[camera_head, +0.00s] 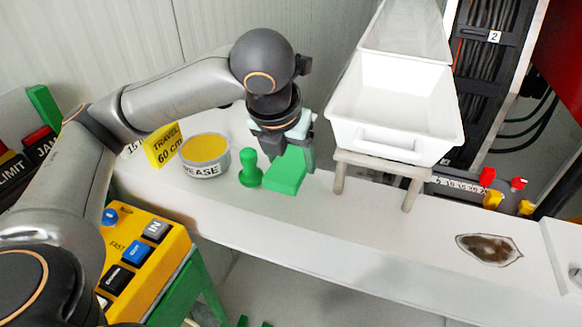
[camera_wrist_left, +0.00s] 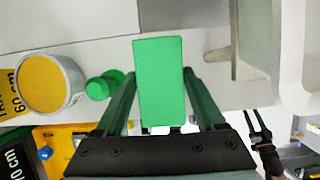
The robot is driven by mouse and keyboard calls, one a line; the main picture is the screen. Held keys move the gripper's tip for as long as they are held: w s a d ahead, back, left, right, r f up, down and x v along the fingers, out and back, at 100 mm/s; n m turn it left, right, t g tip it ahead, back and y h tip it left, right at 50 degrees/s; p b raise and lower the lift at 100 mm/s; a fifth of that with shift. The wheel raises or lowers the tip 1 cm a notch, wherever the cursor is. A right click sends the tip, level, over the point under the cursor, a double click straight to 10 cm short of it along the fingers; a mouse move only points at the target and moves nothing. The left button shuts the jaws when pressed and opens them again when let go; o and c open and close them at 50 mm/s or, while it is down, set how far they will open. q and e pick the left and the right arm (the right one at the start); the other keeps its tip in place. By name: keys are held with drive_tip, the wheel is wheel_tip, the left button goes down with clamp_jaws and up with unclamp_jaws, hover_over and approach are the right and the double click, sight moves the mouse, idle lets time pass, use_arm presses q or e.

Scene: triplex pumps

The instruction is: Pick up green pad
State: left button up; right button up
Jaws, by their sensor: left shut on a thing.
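The green pad (camera_head: 286,174) is a flat rectangular block at the bench, right of a green stamp-like knob. My left gripper (camera_head: 293,150) comes down over it from above and is shut on it. In the left wrist view the pad (camera_wrist_left: 160,82) lies between the two green fingers of my left gripper (camera_wrist_left: 160,95), its long side pointing away from the palm. I cannot tell whether the pad touches the bench. My right gripper (camera_wrist_left: 257,125) shows small in the left wrist view, its fingers apart and empty; it is not in the head view.
The green knob (camera_head: 250,170) and grease tin (camera_head: 206,155) stand close left of the pad. A white bin (camera_head: 392,110) on a stand is close right. A yellow button box (camera_head: 145,255) is in front left.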

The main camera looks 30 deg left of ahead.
sight(295, 167)
use_arm(q)
drive_tip(key=s+r, duration=0.1)
drive_tip(key=s+d+r, duration=0.1)
drive_tip(key=r, duration=0.1)
drive_tip(key=s+d+r+p, duration=0.1)
drive_tip(key=shift+r, duration=0.4)
drive_tip(key=s+d+r+p, duration=0.2)
drive_tip(key=s+d+r, duration=0.1)
drive_tip(key=s, duration=0.5)
drive_tip(key=shift+d+r, duration=0.3)
drive_tip(key=shift+d, duration=0.35)
drive_tip(key=shift+s, duration=0.1)
drive_tip(key=o, duration=0.8)
drive_tip(key=c, duration=0.6)
drive_tip(key=shift+c, duration=0.2)
